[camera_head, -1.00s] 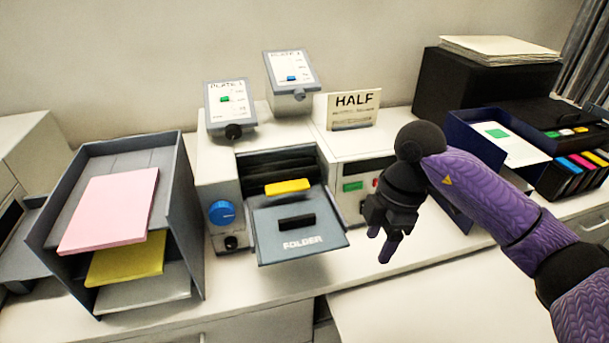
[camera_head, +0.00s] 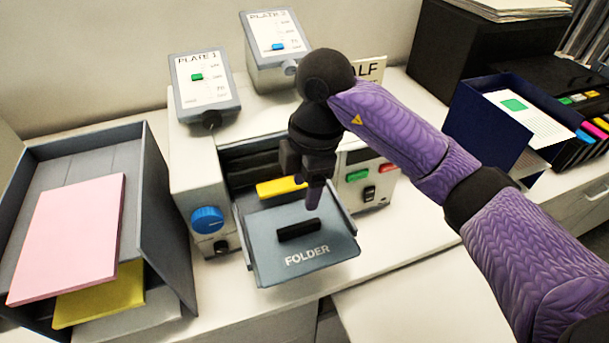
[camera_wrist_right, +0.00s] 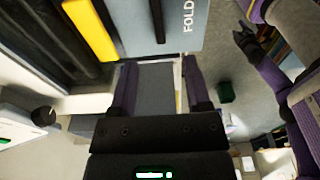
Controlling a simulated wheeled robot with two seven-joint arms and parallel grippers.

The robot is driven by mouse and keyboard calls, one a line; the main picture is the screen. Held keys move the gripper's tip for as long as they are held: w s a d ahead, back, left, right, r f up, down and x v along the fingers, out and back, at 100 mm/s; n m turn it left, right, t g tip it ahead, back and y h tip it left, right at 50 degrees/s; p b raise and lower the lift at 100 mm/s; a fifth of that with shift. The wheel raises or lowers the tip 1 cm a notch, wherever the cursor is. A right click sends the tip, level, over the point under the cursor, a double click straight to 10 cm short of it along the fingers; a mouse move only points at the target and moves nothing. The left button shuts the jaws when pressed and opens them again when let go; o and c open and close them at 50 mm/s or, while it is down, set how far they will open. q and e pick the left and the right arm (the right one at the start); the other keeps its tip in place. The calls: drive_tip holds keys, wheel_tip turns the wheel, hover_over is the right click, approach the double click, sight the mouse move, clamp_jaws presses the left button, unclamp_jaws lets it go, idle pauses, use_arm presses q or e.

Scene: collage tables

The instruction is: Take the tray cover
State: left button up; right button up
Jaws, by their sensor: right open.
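The tray cover (camera_head: 310,259) is a grey-blue panel marked FOLDER on the front of the folding machine, with a black bar handle (camera_head: 299,230) on its top. In the right wrist view the cover (camera_wrist_right: 186,25) is at the top, with part of the handle (camera_wrist_right: 158,20). My right gripper (camera_head: 314,202) is open and empty, just above and behind the handle, apart from it as far as I can tell. Its two spread fingers show in the right wrist view (camera_wrist_right: 160,88). My left gripper (camera_wrist_right: 248,45) appears small at the right there; its jaws are unclear.
A yellow bar (camera_head: 278,187) lies behind the cover. A plate 1 panel (camera_head: 204,83) and a plate 2 panel (camera_head: 277,45) stand above. A paper rack (camera_head: 158,200) is close on the left, a blue document tray (camera_head: 478,130) on the right. The front counter is clear.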

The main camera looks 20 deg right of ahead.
sight(299, 225)
drive_tip(key=shift+w+f, duration=0.1)
drive_tip(key=shift+f, duration=0.2)
drive_tip(key=f, duration=0.6)
drive_tip(key=a+f, duration=0.1)
drive_tip(key=f, duration=0.2)
drive_tip(key=shift+f+p, duration=0.2)
drive_tip(key=shift+p, duration=0.15)
clamp_jaws()
